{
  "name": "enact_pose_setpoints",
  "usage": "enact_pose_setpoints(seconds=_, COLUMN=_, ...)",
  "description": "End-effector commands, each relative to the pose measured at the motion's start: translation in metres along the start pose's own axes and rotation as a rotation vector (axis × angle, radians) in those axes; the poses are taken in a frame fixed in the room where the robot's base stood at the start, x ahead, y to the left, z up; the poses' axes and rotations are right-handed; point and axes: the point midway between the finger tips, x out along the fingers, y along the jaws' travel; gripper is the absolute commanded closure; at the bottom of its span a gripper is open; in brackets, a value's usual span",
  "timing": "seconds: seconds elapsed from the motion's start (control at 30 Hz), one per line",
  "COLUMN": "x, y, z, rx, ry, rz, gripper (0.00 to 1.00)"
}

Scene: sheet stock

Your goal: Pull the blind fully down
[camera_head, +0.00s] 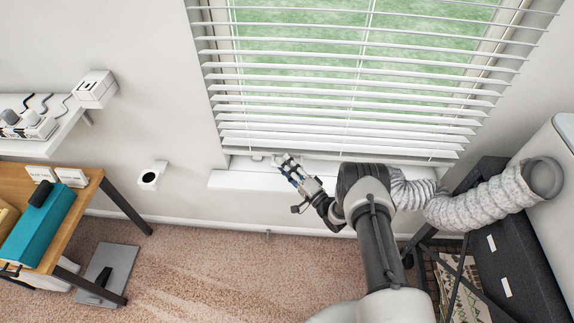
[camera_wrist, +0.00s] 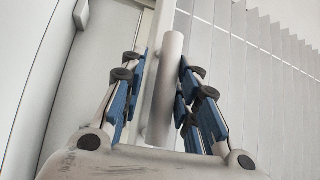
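The white slatted blind (camera_head: 350,112) hangs over the window in the head view. Its upper slats are spread, with green showing between them. Its lower slats are bunched closer together, and its bottom edge is just above the sill (camera_head: 232,180). My gripper (camera_head: 287,163) is at that bottom edge, left of its middle. In the wrist view, a pale grey bar (camera_wrist: 167,85), seemingly the blind's bottom rail, runs between the blue-padded fingers of my gripper (camera_wrist: 163,68). The fingers stand apart on either side of it. Whether both pads touch the bar is unclear. Slats (camera_wrist: 250,70) show at the right.
A wooden desk (camera_head: 85,195) with a teal object (camera_head: 40,228) and a white shelf (camera_head: 45,145) are at the left. A ribbed white hose (camera_head: 480,203) and a dark cabinet (camera_head: 515,245) are at the right. Carpet (camera_head: 210,270) left of my arm is clear.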

Motion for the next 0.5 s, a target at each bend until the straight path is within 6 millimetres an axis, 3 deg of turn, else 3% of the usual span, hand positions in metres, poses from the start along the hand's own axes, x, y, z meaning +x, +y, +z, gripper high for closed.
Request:
enact_pose_setpoints(seconds=0.13, x=-0.0004, y=0.0006, z=0.0008, rx=0.001, ry=-0.001, rz=0.001, gripper=0.62)
enact_pose_setpoints(seconds=0.5, x=-0.0038, y=-0.0013, z=-0.0007, rx=0.0, ry=0.0, rz=-0.003, gripper=0.62)
